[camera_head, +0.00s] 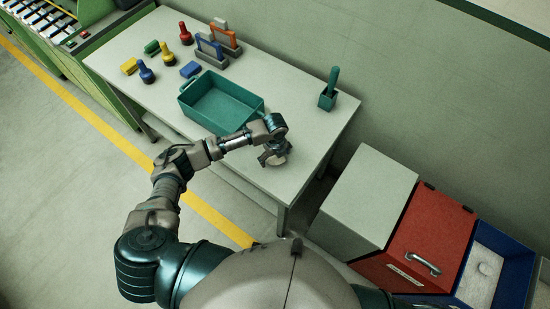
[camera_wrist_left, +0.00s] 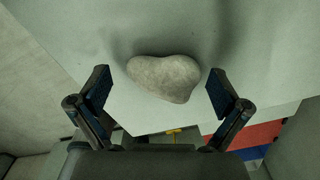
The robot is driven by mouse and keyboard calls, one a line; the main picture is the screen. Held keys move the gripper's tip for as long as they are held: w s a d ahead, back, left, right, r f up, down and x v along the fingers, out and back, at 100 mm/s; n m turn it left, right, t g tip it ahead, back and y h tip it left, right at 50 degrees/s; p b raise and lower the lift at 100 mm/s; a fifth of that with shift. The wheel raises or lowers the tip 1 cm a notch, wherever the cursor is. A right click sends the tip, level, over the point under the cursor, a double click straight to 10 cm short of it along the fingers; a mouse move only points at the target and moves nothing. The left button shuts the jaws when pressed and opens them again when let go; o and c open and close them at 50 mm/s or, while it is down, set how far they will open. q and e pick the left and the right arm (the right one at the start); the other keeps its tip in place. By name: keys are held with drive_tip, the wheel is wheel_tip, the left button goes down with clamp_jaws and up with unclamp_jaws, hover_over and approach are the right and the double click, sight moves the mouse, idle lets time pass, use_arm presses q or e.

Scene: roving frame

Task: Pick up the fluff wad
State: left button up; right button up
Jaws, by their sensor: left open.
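A rounded, smooth-edged, grey-beige lump, which I take for the fluff wad (camera_wrist_left: 165,77), lies on the pale table top in the left wrist view. My left gripper (camera_head: 274,157) is low over the near right part of the table in the head view. It is open, with one finger on each side of the lump and a visible gap to both. In the head view the gripper mostly hides the lump. My right gripper is not in view.
A teal tray (camera_head: 229,98) stands left of the gripper on the table (camera_head: 310,122). A teal holder (camera_head: 327,100) stands at the far right corner. A red box (camera_head: 432,237) and a blue bin (camera_head: 509,259) stand right of the table.

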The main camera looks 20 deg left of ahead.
use_arm(q)
drive_tip(key=shift+d, duration=0.3)
drive_tip(key=shift+d+r, duration=0.1)
drive_tip(key=shift+d, duration=0.05)
drive_tip(key=c, duration=1)
drive_tip(key=shift+a, duration=0.2)
drive_tip(key=shift+a, duration=0.1)
